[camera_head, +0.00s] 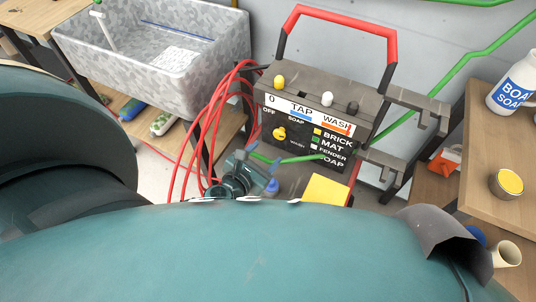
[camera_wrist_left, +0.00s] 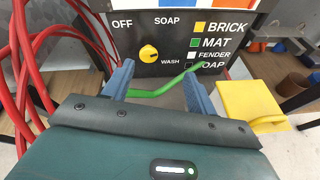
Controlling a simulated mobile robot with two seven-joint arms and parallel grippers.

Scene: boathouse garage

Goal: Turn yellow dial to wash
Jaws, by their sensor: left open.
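The yellow dial (camera_head: 279,133) sits on the black front panel of the washer unit, with OFF, SOAP and WASH printed around it. In the left wrist view the dial (camera_wrist_left: 148,54) shows a small pale mark, but I cannot tell for certain which label it points at. My left gripper (camera_head: 258,170) is open and empty, in front of and below the dial. In the left wrist view its two blue fingers (camera_wrist_left: 160,82) stand apart below the dial, not touching it. My right gripper is not in view.
A green bar (camera_wrist_left: 160,90) crosses between the fingers and the panel. Red hoses (camera_head: 212,120) hang left of the unit. A yellow block (camera_head: 326,189) sits below the panel. Yellow, white and black knobs top the unit (camera_head: 310,80). A grey sink (camera_head: 160,50) stands left, a wooden table (camera_head: 490,150) right.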

